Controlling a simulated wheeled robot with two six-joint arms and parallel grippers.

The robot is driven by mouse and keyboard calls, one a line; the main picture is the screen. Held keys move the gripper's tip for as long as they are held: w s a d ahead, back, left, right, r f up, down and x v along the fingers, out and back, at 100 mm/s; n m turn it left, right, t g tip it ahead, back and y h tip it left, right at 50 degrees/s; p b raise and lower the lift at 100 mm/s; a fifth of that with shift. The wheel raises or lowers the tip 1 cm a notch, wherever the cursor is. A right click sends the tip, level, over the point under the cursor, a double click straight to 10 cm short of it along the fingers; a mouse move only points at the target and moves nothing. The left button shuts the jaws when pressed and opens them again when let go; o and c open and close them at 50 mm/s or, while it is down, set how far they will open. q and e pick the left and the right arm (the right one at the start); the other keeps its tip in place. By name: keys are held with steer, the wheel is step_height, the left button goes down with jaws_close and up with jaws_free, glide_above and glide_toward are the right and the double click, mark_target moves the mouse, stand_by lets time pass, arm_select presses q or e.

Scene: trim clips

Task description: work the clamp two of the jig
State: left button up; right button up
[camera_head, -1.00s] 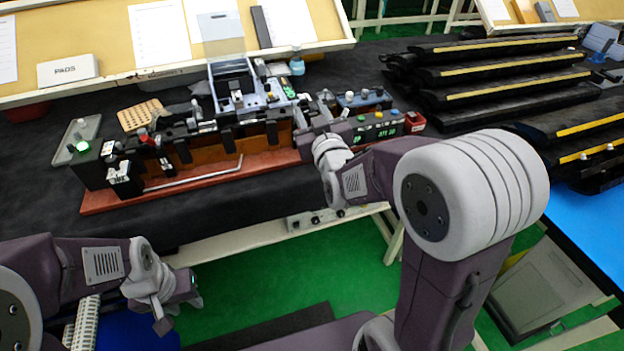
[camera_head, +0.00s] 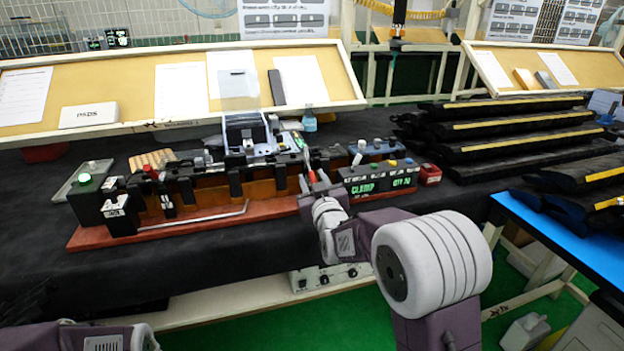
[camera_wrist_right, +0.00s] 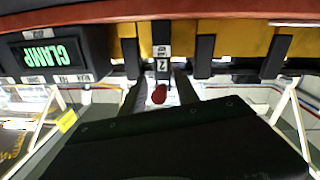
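The jig (camera_head: 215,217) is a long red-brown base with a row of black clamps on the dark bench. Clamp two (camera_wrist_right: 162,50), a black block labelled 2 with a red-tipped handle (camera_wrist_right: 159,94), shows at the upper middle of the right wrist view. My right gripper (camera_wrist_right: 158,92) is open, a dark finger on each side of the red tip; I cannot tell whether they touch it. In the head view the right gripper (camera_head: 318,183) is at the jig's right part, beside a red handle (camera_head: 311,176). Only part of my left arm shows at the bottom left; its fingers are out of view.
A panel reading CLAMP (camera_head: 364,188) stands right of the jig, with a red box (camera_head: 430,174) beside it. A blue bottle (camera_head: 309,120) and a grey bin (camera_head: 245,133) are behind. Black trim strips (camera_head: 500,130) are stacked at the right. The front bench cloth is clear.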

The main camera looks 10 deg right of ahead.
steer(key=shift+w, duration=0.5)
jaws_close()
stand_by(1.1)
